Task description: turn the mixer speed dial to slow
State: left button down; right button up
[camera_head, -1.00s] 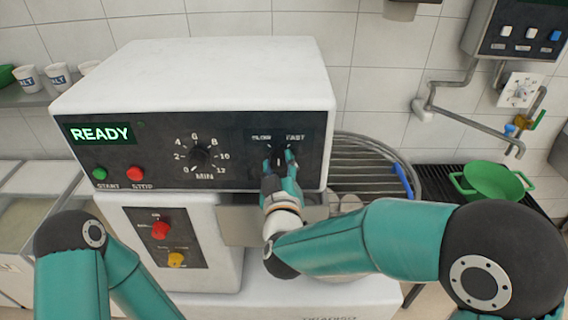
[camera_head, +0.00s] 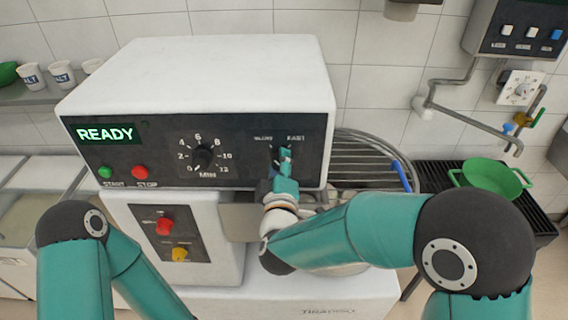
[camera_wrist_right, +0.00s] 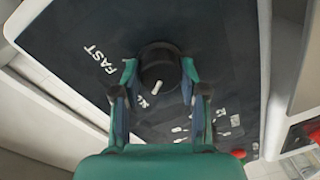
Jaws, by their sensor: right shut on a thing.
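The speed dial (camera_wrist_right: 158,62) is a round black knob with a short white mark, on the dark front panel of the white mixer (camera_head: 200,75). In the wrist view the mark lies on the side by partly hidden lettering, away from the FAST label (camera_wrist_right: 98,60). In the head view SLOW (camera_head: 263,138) is printed above left of the dial and FAST (camera_head: 296,138) above right. My right gripper (camera_head: 284,158) is shut on the dial, one finger on each side, and hides most of it in the head view. My left gripper is out of view.
On the same panel are a minute dial (camera_head: 203,157), a green start button (camera_head: 105,171), a red stop button (camera_head: 140,172) and a READY display (camera_head: 106,134). A wire guard (camera_head: 370,165) stands right of the panel, and a green pan (camera_head: 490,177) lies beyond it.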

jog(key=shift+r, duration=0.2)
jog(key=o, duration=0.9)
jog(key=shift+w, duration=0.1)
jog(key=shift+o, duration=1.2)
jog(key=shift+w+a+f, duration=0.1)
jog(key=shift+f, duration=0.1)
jog(key=s, duration=1.2)
jog(key=shift+d+r, duration=0.2)
jog(key=shift+r, duration=0.2)
